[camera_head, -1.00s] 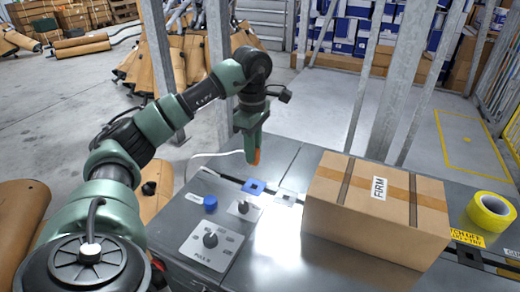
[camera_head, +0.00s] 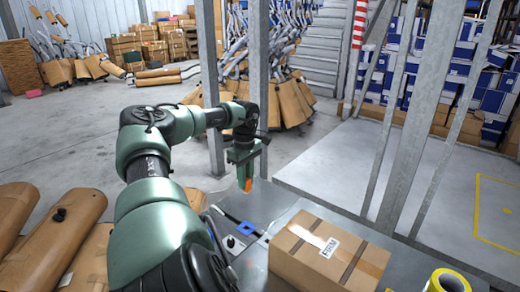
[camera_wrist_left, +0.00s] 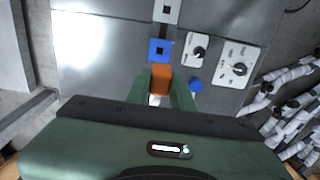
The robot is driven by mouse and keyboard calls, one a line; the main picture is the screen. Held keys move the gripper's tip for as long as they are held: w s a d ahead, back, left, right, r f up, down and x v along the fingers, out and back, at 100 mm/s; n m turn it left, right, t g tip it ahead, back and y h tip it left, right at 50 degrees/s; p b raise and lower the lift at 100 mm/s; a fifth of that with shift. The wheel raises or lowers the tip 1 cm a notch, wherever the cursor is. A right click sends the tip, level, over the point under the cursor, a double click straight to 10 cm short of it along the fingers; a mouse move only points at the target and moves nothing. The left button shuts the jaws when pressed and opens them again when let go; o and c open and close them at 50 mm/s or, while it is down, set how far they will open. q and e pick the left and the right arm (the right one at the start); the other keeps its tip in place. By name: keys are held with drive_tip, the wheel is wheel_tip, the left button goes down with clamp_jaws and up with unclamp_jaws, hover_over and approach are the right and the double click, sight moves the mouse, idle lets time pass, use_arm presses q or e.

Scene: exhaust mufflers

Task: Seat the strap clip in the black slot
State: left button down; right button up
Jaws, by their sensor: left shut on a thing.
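My left gripper (camera_head: 246,180) points down above the grey machine top. It is shut on an orange piece, probably the strap clip (camera_wrist_left: 161,79), which sits between the green fingers in the left wrist view. Something white, perhaps the strap, shows just behind it. A blue plate with a dark square opening (camera_wrist_left: 160,49) lies just beyond the clip in that view; it also shows in the head view (camera_head: 246,228), below the gripper. A light grey plate with a black square opening (camera_wrist_left: 167,11) lies farther along. The clip is apart from both openings. My right gripper is not in view.
Knob panels (camera_wrist_left: 237,66) and a blue button (camera_wrist_left: 196,86) are beside the plates. Metal posts (camera_head: 420,110) rise behind.

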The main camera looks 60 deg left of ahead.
use_arm(q)
drive_tip(key=shift+w+d+f, duration=0.15)
drive_tip(key=shift+w+d, duration=0.05)
drive_tip(key=shift+d, duration=0.25)
drive_tip(key=w+d+p, duration=0.3)
drive_tip(key=w+d, duration=0.2)
drive_tip(key=d, duration=0.5)
drive_tip(key=w+d+p, duration=0.2)
drive_tip(key=w+d, duration=0.3)
drive_tip(key=d, duration=0.5)
drive_tip(key=w+d+p, duration=0.3)
drive_tip(key=w+d, duration=0.1)
drive_tip(key=d, duration=0.6)
drive_tip(key=shift+w+d+p, duration=0.3)
drive_tip(key=shift+w, duration=0.1)
drive_tip(key=w+d+p, duration=0.1)
drive_tip(key=w+d, duration=0.2)
drive_tip(key=d, duration=0.4)
drive_tip(key=w+d+p, duration=0.1)
drive_tip(key=w+d, duration=0.3)
drive_tip(key=d, duration=0.3)
drive_tip(key=w+d+f+b, duration=0.2)
drive_tip(key=d+f+b, duration=0.4)
drive_tip(key=f+b, duration=0.6)
drive_tip(key=shift+w, duration=0.4)
